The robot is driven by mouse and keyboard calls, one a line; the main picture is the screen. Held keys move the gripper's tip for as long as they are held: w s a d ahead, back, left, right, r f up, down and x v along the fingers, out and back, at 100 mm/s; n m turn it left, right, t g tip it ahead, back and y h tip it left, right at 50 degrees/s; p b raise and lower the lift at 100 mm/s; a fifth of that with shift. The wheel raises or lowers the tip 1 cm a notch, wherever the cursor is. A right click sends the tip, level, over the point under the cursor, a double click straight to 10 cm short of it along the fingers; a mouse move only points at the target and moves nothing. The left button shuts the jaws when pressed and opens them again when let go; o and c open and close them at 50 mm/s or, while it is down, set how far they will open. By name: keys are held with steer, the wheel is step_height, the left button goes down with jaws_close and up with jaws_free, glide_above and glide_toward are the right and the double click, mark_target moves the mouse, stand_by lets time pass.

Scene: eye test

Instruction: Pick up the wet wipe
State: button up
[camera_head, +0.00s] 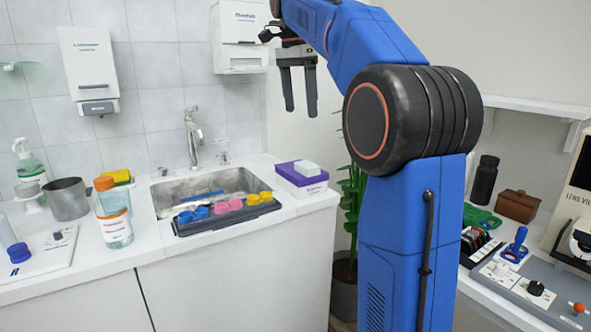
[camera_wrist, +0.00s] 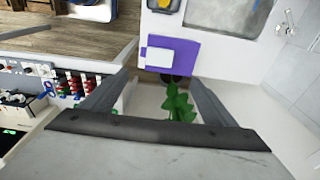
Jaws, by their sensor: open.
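A purple and white box (camera_head: 301,182) stands on the right end of the white sink counter. A white block-like piece (camera_head: 307,169), which looks like the wet wipe, sits on its top. In the wrist view the purple box (camera_wrist: 184,50) is near the top middle, with the white piece (camera_wrist: 159,57) on it. My gripper (camera_head: 300,110) is open and empty, its fingers pointing down. It is high above the counter, apart from the box. In the wrist view both fingers show, with a green plant between them.
A sink (camera_head: 208,188) with a faucet is left of the box. A dark tray (camera_head: 226,217) with colored lids lies at its front edge. A bottle (camera_head: 115,222) and metal cup (camera_head: 67,199) stand further left. A potted plant (camera_head: 350,205) is beside the counter's right end.

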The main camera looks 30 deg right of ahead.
mark_target(307, 165)
steer(key=f, duration=0.5)
steer(key=d+f, duration=0.1)
steer(key=f, duration=0.5)
steer(key=d+f, duration=0.1)
steer(key=f, duration=0.4)
steer(key=shift+d+f, duration=0.1)
steer(key=shift+f, duration=0.3)
steer(key=c, duration=1.2)
steer(key=shift+r, duration=0.1)
step_height(307, 165, up, 10)
